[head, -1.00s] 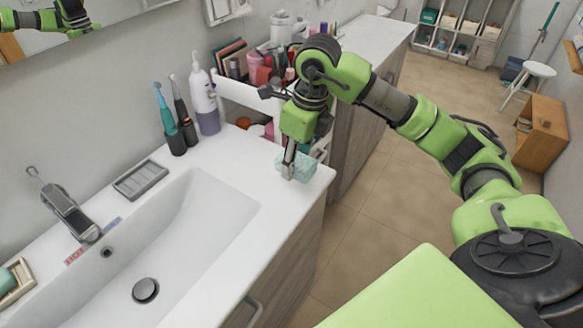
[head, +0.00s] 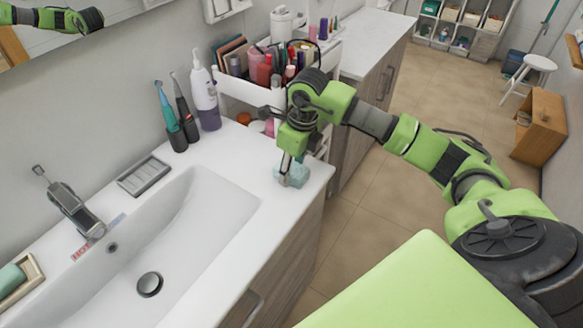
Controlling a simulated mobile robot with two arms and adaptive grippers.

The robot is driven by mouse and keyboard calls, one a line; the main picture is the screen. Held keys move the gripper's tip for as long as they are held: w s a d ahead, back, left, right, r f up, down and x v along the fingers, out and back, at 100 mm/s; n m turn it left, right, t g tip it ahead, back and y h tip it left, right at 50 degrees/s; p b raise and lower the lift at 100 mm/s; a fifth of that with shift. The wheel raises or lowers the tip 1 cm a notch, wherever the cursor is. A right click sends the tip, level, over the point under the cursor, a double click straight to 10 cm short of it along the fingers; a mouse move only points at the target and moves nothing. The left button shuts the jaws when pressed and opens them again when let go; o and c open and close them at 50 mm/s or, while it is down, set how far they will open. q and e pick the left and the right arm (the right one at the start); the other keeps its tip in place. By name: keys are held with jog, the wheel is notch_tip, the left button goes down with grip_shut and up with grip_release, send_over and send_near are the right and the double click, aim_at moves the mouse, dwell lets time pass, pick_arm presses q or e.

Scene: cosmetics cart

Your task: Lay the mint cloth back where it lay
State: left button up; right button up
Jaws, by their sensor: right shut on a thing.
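The mint cloth (head: 294,176) is a small crumpled bundle at the right end of the white sink counter (head: 240,160), near its edge. My right gripper (head: 288,170) points down onto it and is shut on it. The cloth is at the counter surface; I cannot tell whether it rests on it or hangs just above. The gripper hides part of the cloth. My left gripper is not in view.
The sink basin (head: 190,225) is left of the cloth. A cosmetics cart (head: 250,95) full of bottles stands behind my right gripper. A toothbrush holder (head: 178,140), a pump bottle (head: 206,100) and a grey soap dish (head: 145,175) stand along the wall.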

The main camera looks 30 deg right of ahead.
aim_at(297, 171)
jog(key=o, duration=1)
jog(key=shift+r+p, duration=0.2)
jog(key=shift+p, duration=0.15)
jog(key=shift+r+b, duration=0.35)
jog(key=r, duration=0.3)
jog(key=s+r+b, duration=0.1)
jog(key=r, duration=0.3)
jog(key=r+b, duration=0.1)
jog(key=r, duration=0.3)
jog(key=shift+s+d, duration=0.35)
jog(key=shift+f, duration=0.1)
